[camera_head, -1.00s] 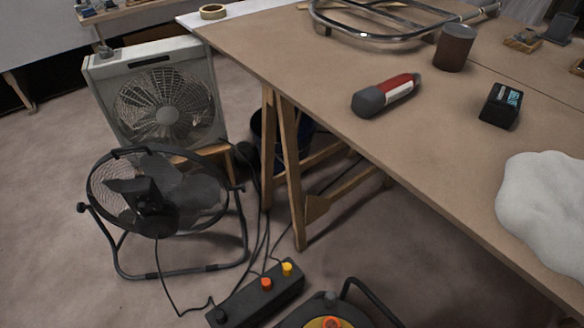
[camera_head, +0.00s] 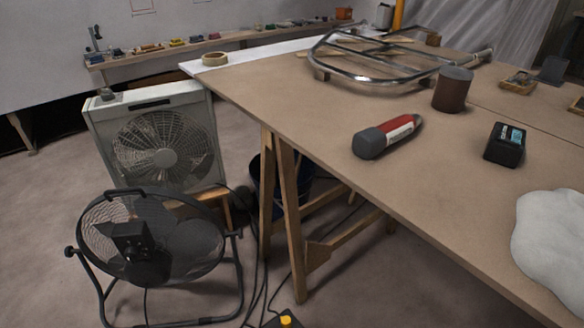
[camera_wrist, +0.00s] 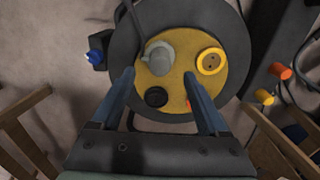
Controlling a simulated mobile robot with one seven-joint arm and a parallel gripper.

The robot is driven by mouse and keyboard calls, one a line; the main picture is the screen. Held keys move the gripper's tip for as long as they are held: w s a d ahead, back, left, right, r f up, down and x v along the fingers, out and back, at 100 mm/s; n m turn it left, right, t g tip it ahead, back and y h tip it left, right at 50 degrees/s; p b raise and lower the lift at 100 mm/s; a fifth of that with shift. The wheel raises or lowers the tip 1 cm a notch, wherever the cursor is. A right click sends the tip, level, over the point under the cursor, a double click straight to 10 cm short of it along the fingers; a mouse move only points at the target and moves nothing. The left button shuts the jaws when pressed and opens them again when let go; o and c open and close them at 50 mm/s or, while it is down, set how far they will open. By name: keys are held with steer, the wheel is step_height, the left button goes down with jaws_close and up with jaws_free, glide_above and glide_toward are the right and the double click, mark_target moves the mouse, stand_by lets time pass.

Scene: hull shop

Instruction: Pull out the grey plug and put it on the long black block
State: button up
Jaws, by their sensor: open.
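The grey plug (camera_wrist: 158,58) sits in the yellow face of a round black cable reel (camera_wrist: 236,38) in the wrist view. A dark cord runs from it toward the top edge. My gripper (camera_wrist: 158,75) is open above the reel, with its two blue-grey fingers left and right of the plug's near side; I cannot tell their height over it. Nothing is between the fingers. The long black block (camera_wrist: 272,30) lies on the floor right of the reel, with orange and yellow-orange plugs on it. In the head view only a corner with a yellow plug (camera_head: 285,320) shows.
A yellow socket (camera_wrist: 210,61) and a black round cap (camera_wrist: 156,97) are on the reel face. A blue plug (camera_wrist: 95,57) is at its left. Wooden trestle legs (camera_head: 288,215) stand close by under the workbench (camera_head: 300,100). A black floor fan (camera_head: 150,250) and cables are near.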

step_height(320, 180, down, 6)
steer(key=b, duration=0.4)
steer(key=shift+f, duration=0.15)
steer(key=shift+p, duration=0.5)
stand_by(0.7)
jaws_close()
stand_by(0.6)
steer(key=shift+r+p, duration=3.05)
steer(key=shift+p, duration=0.1)
